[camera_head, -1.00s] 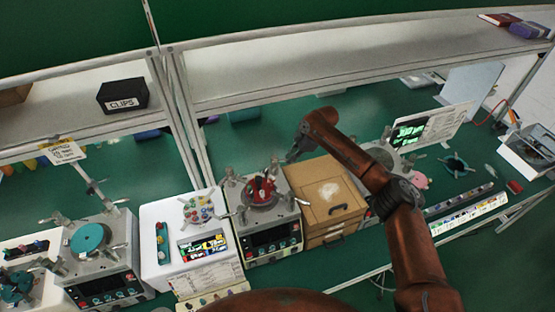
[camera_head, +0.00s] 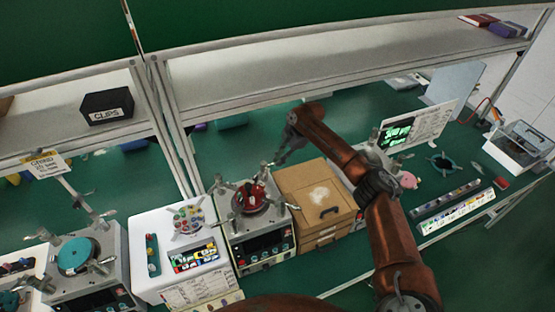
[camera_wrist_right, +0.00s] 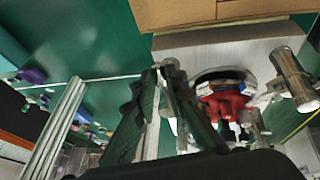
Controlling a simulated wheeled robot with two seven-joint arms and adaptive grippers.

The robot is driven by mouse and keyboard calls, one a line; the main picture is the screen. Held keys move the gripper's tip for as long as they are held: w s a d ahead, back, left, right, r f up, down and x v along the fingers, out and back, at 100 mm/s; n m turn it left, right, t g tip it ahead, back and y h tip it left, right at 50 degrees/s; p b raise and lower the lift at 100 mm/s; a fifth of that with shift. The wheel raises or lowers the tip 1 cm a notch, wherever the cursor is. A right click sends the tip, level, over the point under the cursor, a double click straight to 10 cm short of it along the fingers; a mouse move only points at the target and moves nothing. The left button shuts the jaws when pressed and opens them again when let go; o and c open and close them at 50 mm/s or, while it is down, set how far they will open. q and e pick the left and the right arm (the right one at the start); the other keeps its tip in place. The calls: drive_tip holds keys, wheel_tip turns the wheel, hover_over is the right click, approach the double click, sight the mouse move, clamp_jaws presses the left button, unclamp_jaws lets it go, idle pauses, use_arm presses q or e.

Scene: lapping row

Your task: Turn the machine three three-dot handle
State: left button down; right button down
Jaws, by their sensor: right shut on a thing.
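A grey lapping machine (camera_head: 226,231) with a dark front panel and a red piece (camera_head: 248,196) on its round plate stands left of the wooden box. It has small metal handles around its top: one at the left (camera_head: 221,186), one at the right (camera_head: 287,204). My right gripper (camera_head: 270,165) reaches the machine's back right corner and is shut on a handle there, mostly hidden by the fingers. In the right wrist view the fingers (camera_wrist_right: 168,78) are close together, beside the red piece (camera_wrist_right: 226,104); another metal handle (camera_wrist_right: 292,78) is to the right. I cannot read any dots. My left gripper is out of view.
A wooden box (camera_head: 306,187) stands close to the right of the machine, under my right arm. A white unit (camera_head: 150,275) stands to its left, then another machine with a teal disc (camera_head: 75,255). A shelf (camera_head: 330,75) with a black CLIPS box (camera_head: 107,106) runs behind.

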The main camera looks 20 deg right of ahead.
drive_tip(key=c, duration=2)
unclamp_jaws()
drive_tip(key=shift+o, duration=0.2)
drive_tip(key=v, duration=1.2)
